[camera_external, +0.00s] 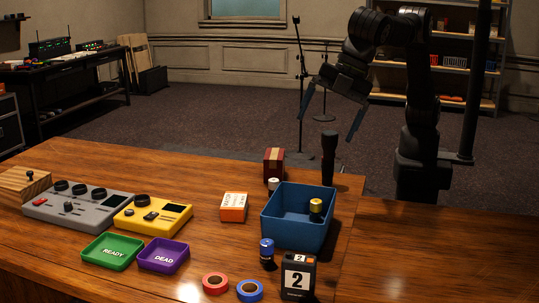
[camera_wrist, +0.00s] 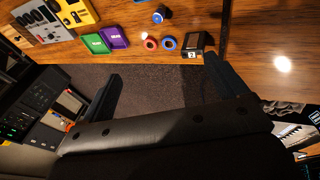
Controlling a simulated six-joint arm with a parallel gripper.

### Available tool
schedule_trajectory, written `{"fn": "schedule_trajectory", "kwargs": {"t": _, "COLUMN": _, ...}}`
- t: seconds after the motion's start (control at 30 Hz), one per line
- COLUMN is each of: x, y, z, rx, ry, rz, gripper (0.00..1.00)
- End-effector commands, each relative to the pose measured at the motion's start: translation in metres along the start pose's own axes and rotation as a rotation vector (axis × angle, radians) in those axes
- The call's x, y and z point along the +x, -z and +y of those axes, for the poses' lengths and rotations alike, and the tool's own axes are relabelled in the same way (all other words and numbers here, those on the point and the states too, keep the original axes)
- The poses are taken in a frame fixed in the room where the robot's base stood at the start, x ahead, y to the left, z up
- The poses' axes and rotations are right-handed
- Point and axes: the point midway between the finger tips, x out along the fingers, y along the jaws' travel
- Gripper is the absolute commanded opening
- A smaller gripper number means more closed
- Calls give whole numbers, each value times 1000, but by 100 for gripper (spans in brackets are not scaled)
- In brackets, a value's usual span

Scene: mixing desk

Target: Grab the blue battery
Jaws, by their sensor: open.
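The blue battery (camera_external: 267,253) stands upright on the wooden desk in the external view, in front of the blue bin and left of the black box marked 2. It also shows near the top of the wrist view (camera_wrist: 161,14), above the red and blue tape rolls. My gripper (camera_external: 334,117) is open and empty, raised high behind the desk and well apart from the battery. In the wrist view the two fingers (camera_wrist: 163,86) are spread wide with dark floor between them.
A blue bin (camera_external: 281,236) holds a yellow-topped battery (camera_external: 316,207). Red tape (camera_external: 215,283), blue tape (camera_external: 250,290) and the black box (camera_external: 298,278) stand near the battery. A purple tray (camera_external: 163,257) and green tray (camera_external: 112,252) lie left. A black microphone (camera_external: 329,155) stands behind the bin.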

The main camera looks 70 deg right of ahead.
Motion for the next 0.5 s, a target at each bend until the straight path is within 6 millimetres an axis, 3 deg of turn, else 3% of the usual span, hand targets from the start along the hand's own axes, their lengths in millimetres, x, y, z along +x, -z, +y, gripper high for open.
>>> {"fn": "schedule_trajectory", "kwargs": {"t": 0.03, "x": 0, "y": 0, "z": 0, "rx": 0, "ry": 0, "rz": 0, "gripper": 80}}
{"fn": "schedule_trajectory", "kwargs": {"t": 0.17, "x": 0, "y": 0, "z": 0, "rx": 0, "ry": 0, "rz": 0, "gripper": 55}}
{"fn": "schedule_trajectory", "kwargs": {"t": 0.4, "x": 0, "y": 0, "z": 0, "rx": 0, "ry": 0, "rz": 0, "gripper": 55}}
{"fn": "schedule_trajectory", "kwargs": {"t": 0.5, "x": 13, "y": -2, "z": 4, "rx": 1, "ry": 24, "rz": 4, "gripper": 55}}
